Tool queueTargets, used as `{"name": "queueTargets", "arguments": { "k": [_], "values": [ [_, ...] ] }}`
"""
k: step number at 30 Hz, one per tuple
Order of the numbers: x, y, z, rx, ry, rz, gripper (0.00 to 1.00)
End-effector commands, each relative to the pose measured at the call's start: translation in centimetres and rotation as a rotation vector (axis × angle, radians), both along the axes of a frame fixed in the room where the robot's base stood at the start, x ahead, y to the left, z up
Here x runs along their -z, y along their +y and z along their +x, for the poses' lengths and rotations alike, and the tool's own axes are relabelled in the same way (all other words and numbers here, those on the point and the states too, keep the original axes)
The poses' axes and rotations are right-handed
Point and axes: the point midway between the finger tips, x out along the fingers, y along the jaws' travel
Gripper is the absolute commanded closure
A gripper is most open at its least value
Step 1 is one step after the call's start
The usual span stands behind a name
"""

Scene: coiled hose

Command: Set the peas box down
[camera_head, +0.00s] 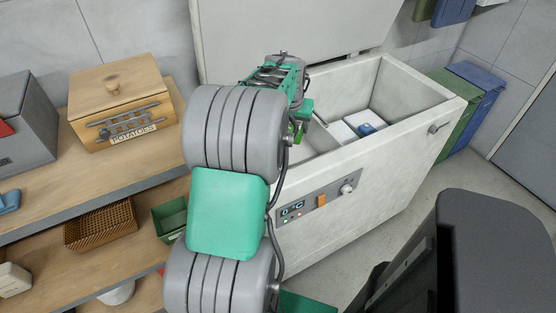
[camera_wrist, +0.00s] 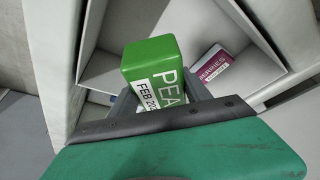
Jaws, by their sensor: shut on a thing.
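The peas box (camera_wrist: 152,58) is green with a white label reading "PEA" and "FEB 2"; the rest of its lettering is hidden. My gripper (camera_wrist: 160,92) is shut on it, with grey fingers at its sides. In the head view my arm reaches over the open white chest freezer (camera_head: 340,205). A small piece of bright green, apparently the peas box, shows beside my arm at the freezer's left part. In the wrist view the box is over the freezer's inside, near a pale divider. I cannot tell whether it touches the bottom.
A purple-red box marked "BERRIES" (camera_wrist: 213,70) lies inside the freezer, across the divider. A white container with a blue item (camera_head: 366,129) shows in the freezer's right part. Wooden shelves with a potatoes box (camera_head: 122,100) stand left. Green and blue bins (camera_head: 468,105) stand right.

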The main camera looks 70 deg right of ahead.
Motion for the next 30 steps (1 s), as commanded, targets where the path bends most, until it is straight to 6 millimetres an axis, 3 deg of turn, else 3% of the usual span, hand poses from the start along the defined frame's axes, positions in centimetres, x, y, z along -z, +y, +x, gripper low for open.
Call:
{"name": "queueTargets", "arguments": {
  "k": [1,3,10,22,30],
  "values": [
    [2.2,0.0,0.1,-0.001,-0.001,-0.002,1.0],
    [3.9,0.0,0.1,-0.002,0.0,-0.002,1.0],
    [7.2,0.0,0.1,-0.001,-0.001,-0.001,1.0],
    [14.7,0.0,-0.1,0.001,0.0,0.001,1.0],
    [15.3,-0.1,-0.1,0.002,-0.001,-0.004,1.0]
  ]
}}
